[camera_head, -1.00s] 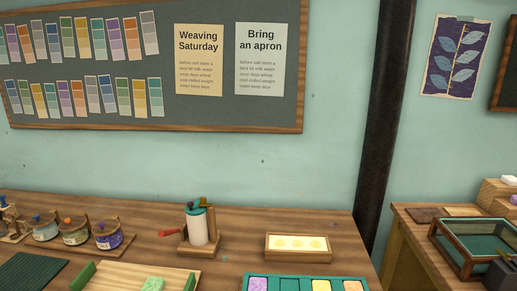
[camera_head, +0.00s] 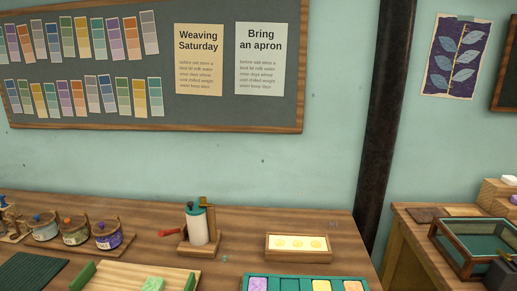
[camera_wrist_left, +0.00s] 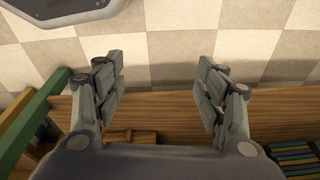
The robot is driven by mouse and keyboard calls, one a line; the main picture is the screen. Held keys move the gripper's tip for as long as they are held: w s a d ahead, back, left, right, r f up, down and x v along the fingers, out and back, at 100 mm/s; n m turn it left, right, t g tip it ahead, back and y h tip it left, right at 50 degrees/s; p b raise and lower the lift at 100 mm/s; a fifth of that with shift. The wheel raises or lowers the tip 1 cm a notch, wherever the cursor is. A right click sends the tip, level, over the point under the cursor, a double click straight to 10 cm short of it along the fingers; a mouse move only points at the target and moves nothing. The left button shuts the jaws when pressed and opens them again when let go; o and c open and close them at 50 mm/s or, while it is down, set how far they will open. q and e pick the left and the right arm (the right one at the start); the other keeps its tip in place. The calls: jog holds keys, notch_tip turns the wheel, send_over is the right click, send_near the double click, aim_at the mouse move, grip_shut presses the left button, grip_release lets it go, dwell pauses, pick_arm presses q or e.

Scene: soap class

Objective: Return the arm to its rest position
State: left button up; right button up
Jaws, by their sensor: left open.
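My left gripper (camera_wrist_left: 160,95) shows in the left wrist view with its two fingers spread wide apart and nothing between them. Below it I see the wooden edge of a furniture piece (camera_wrist_left: 180,110) and a checkered tile floor (camera_wrist_left: 180,45). Neither of my arms shows in the head view. My right gripper is in neither view.
In the head view, the wooden table (camera_head: 150,238) holds small jars (camera_head: 75,233), a dispenser with a red handle (camera_head: 197,228), a box with yellow rounds (camera_head: 298,246) and a teal tray (camera_head: 291,282). A glass-sided case (camera_head: 470,245) stands right, past a dark post (camera_head: 385,120).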

pick_arm(q)
jog(key=s+a+f+g, duration=0.1)
jog(key=s+a+f, duration=0.1)
jog(key=s+f, duration=1.1)
jog(key=shift+s+a, duration=0.4)
jog(key=shift+s, duration=0.85)
